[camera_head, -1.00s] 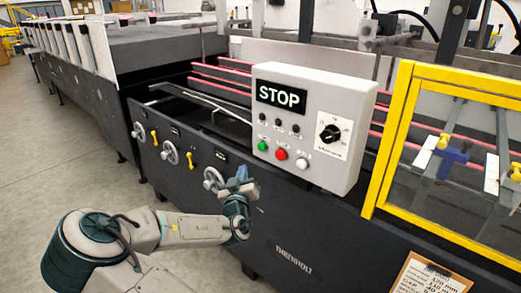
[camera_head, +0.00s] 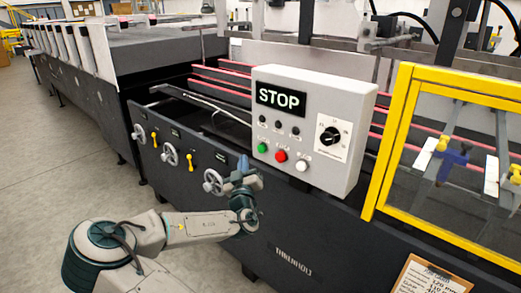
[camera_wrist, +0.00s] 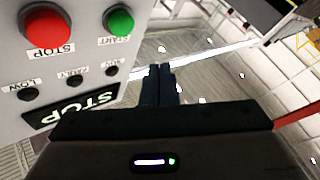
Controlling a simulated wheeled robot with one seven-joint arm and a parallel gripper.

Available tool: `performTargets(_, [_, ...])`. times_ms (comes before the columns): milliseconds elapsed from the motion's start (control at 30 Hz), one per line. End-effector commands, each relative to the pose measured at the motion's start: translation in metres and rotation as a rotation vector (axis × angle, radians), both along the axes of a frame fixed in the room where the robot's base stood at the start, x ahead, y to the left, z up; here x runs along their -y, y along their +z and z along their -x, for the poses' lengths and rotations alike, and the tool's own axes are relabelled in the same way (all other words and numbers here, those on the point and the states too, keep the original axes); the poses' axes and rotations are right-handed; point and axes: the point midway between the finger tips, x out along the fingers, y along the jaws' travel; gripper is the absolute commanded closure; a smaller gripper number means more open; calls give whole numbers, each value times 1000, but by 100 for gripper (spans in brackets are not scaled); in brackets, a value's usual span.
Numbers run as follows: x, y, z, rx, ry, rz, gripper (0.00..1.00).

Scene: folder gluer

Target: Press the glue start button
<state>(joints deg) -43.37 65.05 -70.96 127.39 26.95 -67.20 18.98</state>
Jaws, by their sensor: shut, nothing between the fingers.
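A grey control panel (camera_head: 330,95) carries a green button (camera_head: 262,147), a red button (camera_head: 281,155) and a white button (camera_head: 302,165) in a row. In the wrist view the green button (camera_wrist: 118,20) is labelled START and the red button (camera_wrist: 46,25) STOP. The white button's label is too small to read. My gripper (camera_head: 243,163) is shut and empty, left of and slightly below the green button, apart from it. In the wrist view its blue fingers (camera_wrist: 158,80) point past the panel's edge, with the buttons to the left.
The panel has a STOP display (camera_head: 280,97), several small lamps and a black rotary knob (camera_head: 330,134). Handwheels (camera_head: 170,154) and yellow levers line the machine's dark side. A yellow-framed guard (camera_head: 395,130) stands to the right. Open floor (camera_head: 40,190) lies at left.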

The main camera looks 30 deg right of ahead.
Motion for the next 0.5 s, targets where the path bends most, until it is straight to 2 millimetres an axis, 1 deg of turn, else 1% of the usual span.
performTargets(33, [8, 1, -2, -1, -4, 3, 100])
performTargets(200, [28, -1, -10, 0, -2, -1, 100])
performTargets(333, [38, -1, -14, 1, -2, -1, 100])
performTargets(500, [44, 0, -16, 0, 0, -1, 100])
